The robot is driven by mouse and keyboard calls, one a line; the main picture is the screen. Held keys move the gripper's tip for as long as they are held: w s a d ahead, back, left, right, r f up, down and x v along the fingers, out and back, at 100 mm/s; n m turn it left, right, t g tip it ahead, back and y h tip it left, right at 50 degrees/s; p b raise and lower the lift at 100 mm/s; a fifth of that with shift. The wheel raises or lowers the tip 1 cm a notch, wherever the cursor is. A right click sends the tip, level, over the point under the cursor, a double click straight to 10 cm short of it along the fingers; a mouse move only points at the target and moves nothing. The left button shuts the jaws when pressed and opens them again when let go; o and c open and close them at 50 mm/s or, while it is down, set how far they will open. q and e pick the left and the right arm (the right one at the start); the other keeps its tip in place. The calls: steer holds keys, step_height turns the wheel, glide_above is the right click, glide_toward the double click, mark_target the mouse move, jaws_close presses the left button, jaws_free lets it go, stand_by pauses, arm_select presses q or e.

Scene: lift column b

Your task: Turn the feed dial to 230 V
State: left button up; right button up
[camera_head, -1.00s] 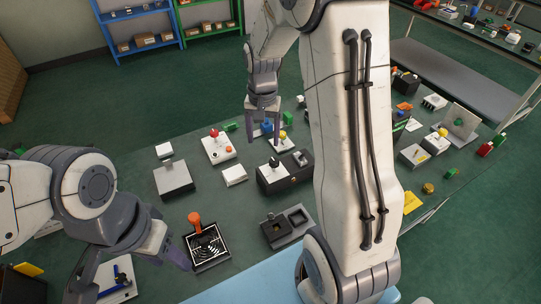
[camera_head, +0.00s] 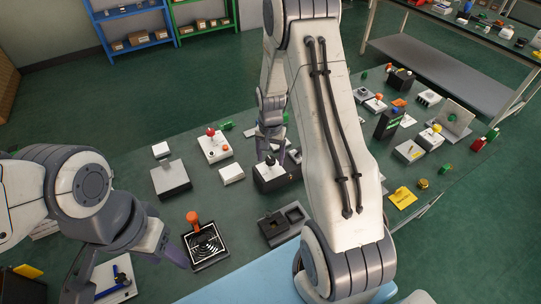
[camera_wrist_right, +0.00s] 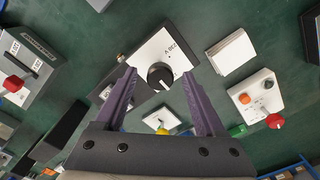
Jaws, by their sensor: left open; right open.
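The feed dial is a black round knob (camera_wrist_right: 160,75) on a white plate (camera_wrist_right: 178,44) marked 230 V, on top of a black box. In the head view the dial (camera_head: 270,160) sits on the box (camera_head: 271,182) near the table's middle. My right gripper (camera_wrist_right: 160,72) is open, and in the wrist view its purple fingers appear on either side of the dial. In the head view the right gripper (camera_head: 270,146) is just above it; contact cannot be told. A small pale mark shows on the knob. My left gripper (camera_head: 128,271) is open at the lower left, away from the dial.
A white box with a red knob (camera_head: 214,146) and a small white block (camera_head: 231,174) stand left of the dial's box. A grey switch box (camera_head: 171,179), an orange-handled lever on a black plate (camera_head: 205,245) and a two-part dark unit (camera_head: 283,224) are nearby. My right arm hides some table.

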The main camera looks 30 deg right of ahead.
jaws_close()
steer(key=shift+n, duration=0.4)
steer(key=n, duration=0.3)
steer(key=shift+n, duration=0.4)
steer(key=n, duration=0.9)
steer(key=shift+d, duration=0.1)
steer(key=n, duration=0.4)
steer(key=shift+w+p, duration=0.1)
steer(key=shift+p, duration=0.2)
steer(key=shift+n, duration=0.3)
